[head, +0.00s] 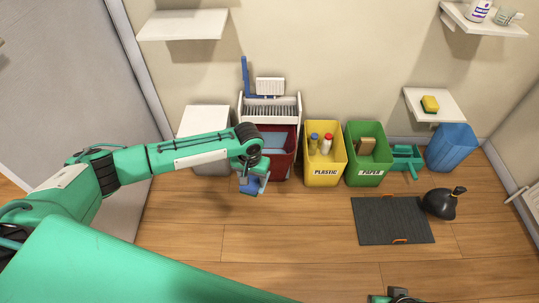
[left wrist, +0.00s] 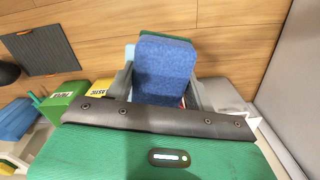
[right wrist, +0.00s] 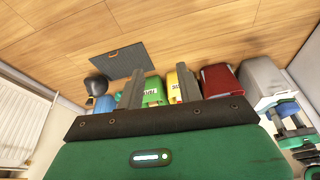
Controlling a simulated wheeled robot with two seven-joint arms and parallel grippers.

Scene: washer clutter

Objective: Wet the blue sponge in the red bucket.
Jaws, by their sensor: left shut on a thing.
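The blue sponge (left wrist: 165,72) is between the fingers of my left gripper (head: 257,188), which is shut on it. In the head view the sponge (head: 249,187) shows at the front left of the red bucket (head: 284,165); its height relative to the rim is hard to tell. The bucket holds a pale blue surface that looks like water, partly hidden by my left arm. The right wrist view also shows the red bucket (right wrist: 218,80). My right gripper (right wrist: 158,88) is open and empty, its fingers apart, pointing toward the bins.
A white wringer (head: 270,107) stands at the bucket's back. A yellow sponge (head: 430,104) sits on a shelf.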

